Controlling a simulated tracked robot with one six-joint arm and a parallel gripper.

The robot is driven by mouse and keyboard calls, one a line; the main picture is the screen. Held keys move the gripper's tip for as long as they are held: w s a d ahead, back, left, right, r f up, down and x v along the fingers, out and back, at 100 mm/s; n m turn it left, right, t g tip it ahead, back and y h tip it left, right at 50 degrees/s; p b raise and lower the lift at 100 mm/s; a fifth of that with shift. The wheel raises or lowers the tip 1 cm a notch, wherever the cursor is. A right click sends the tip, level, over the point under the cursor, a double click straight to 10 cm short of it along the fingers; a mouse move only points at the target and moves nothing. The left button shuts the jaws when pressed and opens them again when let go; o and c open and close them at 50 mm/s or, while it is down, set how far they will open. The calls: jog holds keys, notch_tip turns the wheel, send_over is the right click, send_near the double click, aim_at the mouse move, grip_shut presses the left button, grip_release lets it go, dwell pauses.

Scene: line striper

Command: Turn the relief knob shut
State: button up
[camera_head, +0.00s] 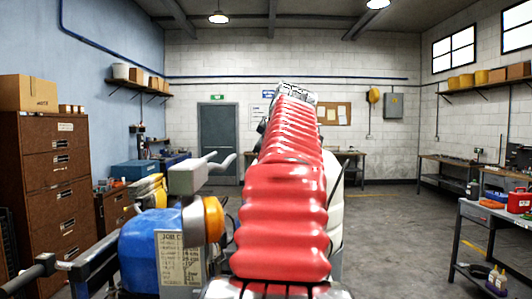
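The line striper stands at the lower left, with a rounded blue body (150,250) and a printed card (180,262) on its front. An orange round knob-like part (213,218) sits in a grey collar at its right side; I cannot tell for sure that it is the relief knob, or how far it is turned. A grey block with two prongs (190,178) stands just above it. My red ribbed arm rises through the middle, right of the orange part and apart from it in the picture. My gripper's fingers do not show.
A black handlebar (30,275) juts out at the lower left. A brown drawer cabinet (55,200) stands at the left wall. A bench (480,214) with a red case (519,202) stands at the right. Open floor (400,235) lies between my arm and that bench.

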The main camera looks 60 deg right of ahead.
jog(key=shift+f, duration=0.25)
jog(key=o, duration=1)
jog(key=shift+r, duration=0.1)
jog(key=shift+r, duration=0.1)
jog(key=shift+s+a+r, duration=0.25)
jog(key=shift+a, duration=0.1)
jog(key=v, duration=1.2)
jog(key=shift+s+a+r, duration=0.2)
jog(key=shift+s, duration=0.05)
